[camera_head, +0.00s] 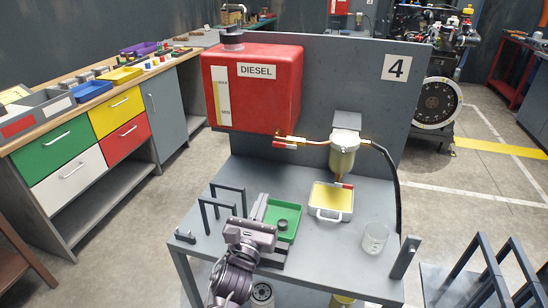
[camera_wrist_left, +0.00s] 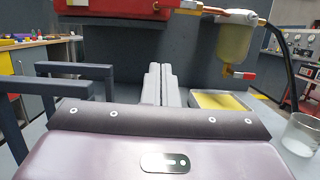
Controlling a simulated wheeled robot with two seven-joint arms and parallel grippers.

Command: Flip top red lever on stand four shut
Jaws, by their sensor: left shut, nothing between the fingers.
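Stand four, a grey bench with a back panel marked 4 (camera_head: 396,67), is in front of me. A red DIESEL tank (camera_head: 275,95) hangs on its panel. The top red lever (camera_head: 284,145) lies roughly level along the brass fitting at the tank's lower right; its edge shows at the top of the left wrist view (camera_wrist_left: 178,4). A second red lever (camera_head: 345,185) is below the filter bowl (camera_head: 343,158). My left gripper (camera_head: 261,208) is shut and empty, low over the bench, below and apart from the top lever. My right gripper is not in view.
A green tray (camera_head: 287,215) with a small dark part lies beside my left gripper. A yellow-bottomed tray (camera_head: 331,201) is under the filter, with a glass beaker (camera_head: 375,238) to the right. Dark upright brackets (camera_head: 218,208) stand left. A black hose (camera_head: 393,175) hangs right.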

